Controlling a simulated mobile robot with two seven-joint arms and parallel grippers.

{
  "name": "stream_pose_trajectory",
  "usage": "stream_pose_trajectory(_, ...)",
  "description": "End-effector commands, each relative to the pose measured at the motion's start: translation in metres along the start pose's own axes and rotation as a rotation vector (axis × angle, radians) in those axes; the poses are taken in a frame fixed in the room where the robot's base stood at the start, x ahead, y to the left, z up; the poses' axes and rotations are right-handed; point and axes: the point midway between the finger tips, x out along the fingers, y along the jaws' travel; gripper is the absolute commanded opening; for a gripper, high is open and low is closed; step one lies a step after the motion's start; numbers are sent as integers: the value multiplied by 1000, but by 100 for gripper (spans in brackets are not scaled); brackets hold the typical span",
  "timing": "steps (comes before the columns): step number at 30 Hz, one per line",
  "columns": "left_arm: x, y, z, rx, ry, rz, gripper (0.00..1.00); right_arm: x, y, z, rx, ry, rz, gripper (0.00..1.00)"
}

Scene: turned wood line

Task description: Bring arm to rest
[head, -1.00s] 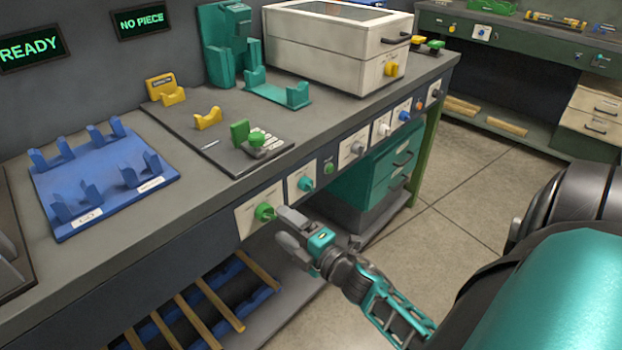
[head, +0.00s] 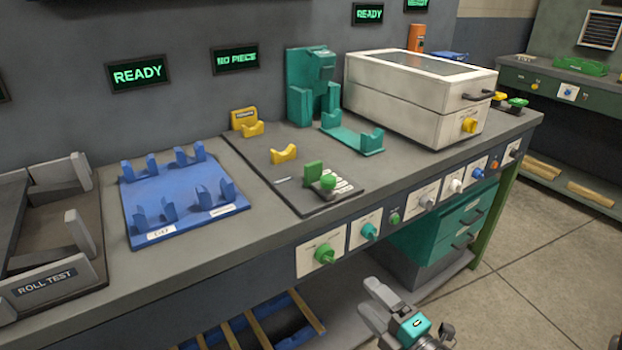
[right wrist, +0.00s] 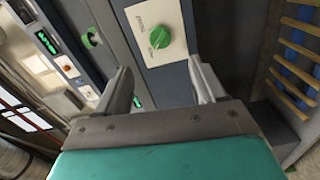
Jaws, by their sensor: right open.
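My right gripper (head: 382,306) is at the bottom of the head view, in front of the bench and below its panel of knobs. Its fingers are apart, and nothing is between them. In the right wrist view the two fingers (right wrist: 165,85) frame a green knob (right wrist: 160,37) on a white plate, which stands beyond the fingertips and apart from them. The green knob at the left end of the panel (head: 324,254) also shows in the head view. My left gripper is not in view.
The bench holds a grey roll test tray (head: 50,285), a blue rack (head: 185,200), a dark board with yellow and green fixtures (head: 293,160), a teal stand (head: 312,88) and a white lidded box (head: 420,100). A lower shelf has wooden bars (head: 252,328). Floor (head: 545,255) is clear at right.

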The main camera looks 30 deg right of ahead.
Motion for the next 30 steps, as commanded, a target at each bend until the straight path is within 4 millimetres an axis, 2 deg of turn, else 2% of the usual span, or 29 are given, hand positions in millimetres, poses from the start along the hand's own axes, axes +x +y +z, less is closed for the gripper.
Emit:
stream_pose_trajectory(5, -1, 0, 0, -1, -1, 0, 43, 0, 1, -1, 13, -3, -2, 69)
stream_pose_trajectory(8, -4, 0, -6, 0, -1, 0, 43, 3, 4, -7, 124, -30, -21, 69)
stream_pose_trajectory(11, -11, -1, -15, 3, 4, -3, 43, 4, 3, -21, 376, -90, -77, 69)
stream_pose_trajectory(14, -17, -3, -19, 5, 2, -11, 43, 1, -8, -46, 695, -168, -180, 69)
stream_pose_trajectory(18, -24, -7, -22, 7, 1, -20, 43, -15, -29, -91, 1078, -279, -358, 69)
stream_pose_trajectory(21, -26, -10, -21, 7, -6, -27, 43, -28, -42, -118, 1255, -344, -466, 69)
stream_pose_trajectory(25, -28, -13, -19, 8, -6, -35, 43, -37, -49, -135, 1358, -389, -536, 69)
stream_pose_trajectory(30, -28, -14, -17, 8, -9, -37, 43, -38, -52, -137, 1369, -395, -543, 69)
